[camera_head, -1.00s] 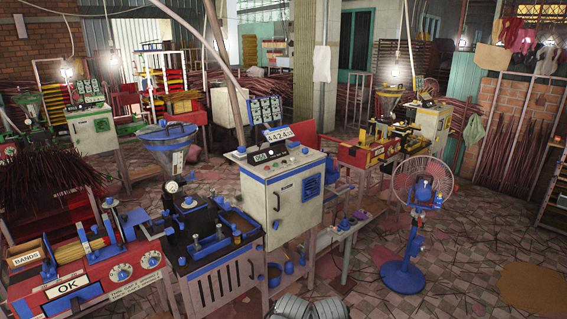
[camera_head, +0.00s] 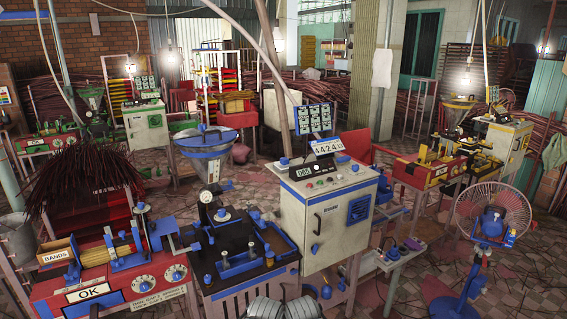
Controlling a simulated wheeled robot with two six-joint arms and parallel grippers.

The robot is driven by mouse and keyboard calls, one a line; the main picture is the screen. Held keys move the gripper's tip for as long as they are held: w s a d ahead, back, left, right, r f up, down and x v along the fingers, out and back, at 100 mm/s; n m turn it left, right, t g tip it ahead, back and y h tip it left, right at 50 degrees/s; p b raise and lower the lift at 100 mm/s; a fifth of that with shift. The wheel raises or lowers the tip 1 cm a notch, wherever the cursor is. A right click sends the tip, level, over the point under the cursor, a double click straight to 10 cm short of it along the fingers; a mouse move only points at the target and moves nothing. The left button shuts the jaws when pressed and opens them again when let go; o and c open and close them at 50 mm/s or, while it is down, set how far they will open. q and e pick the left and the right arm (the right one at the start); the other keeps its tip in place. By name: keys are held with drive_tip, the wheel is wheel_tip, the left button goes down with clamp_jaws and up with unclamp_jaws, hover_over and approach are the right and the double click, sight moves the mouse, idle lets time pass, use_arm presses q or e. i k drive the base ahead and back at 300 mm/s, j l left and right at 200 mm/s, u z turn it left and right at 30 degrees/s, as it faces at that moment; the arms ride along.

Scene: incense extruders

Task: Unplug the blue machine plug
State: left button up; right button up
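The blue-trimmed machine stands in the centre of the head view: a white control cabinet (camera_head: 325,222) with a blue vent, beside a black-topped press (camera_head: 240,252) with blue fittings and a blue-rimmed hopper (camera_head: 207,145). Right of the cabinet is a low bench (camera_head: 372,268) with a pale strip and small items, among them a small blue piece (camera_head: 392,254) and a purple piece (camera_head: 413,243). They are too small for me to tell which is the blue machine's plug.
A blue fan (camera_head: 490,225) stands on the right. A red table (camera_head: 110,290) with an OK sign is at the front left. A yellow-and-red machine (camera_head: 437,170) stands behind the bench. Patterned floor (camera_head: 420,292) is open between bench and fan.

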sight(284, 161)
drive_tip(key=i+l+u, duration=0.1)
drive_tip(key=u, duration=0.35)
drive_tip(key=i+l+u, duration=0.1)
drive_tip(key=u, duration=0.35)
drive_tip(key=i+l+u, duration=0.15)
drive_tip(key=l, duration=0.25)
drive_tip(key=i+l+u, duration=0.15)
drive_tip(key=l, duration=0.25)
drive_tip(key=i+l+u, duration=0.15)
drive_tip(key=l, duration=0.25)
drive_tip(key=i+l+u, duration=0.15)
drive_tip(key=l, duration=0.25)
drive_tip(key=i+l, duration=0.1)
drive_tip(key=l, duration=0.55)
drive_tip(key=i+l, duration=0.1)
drive_tip(key=l, duration=0.55)
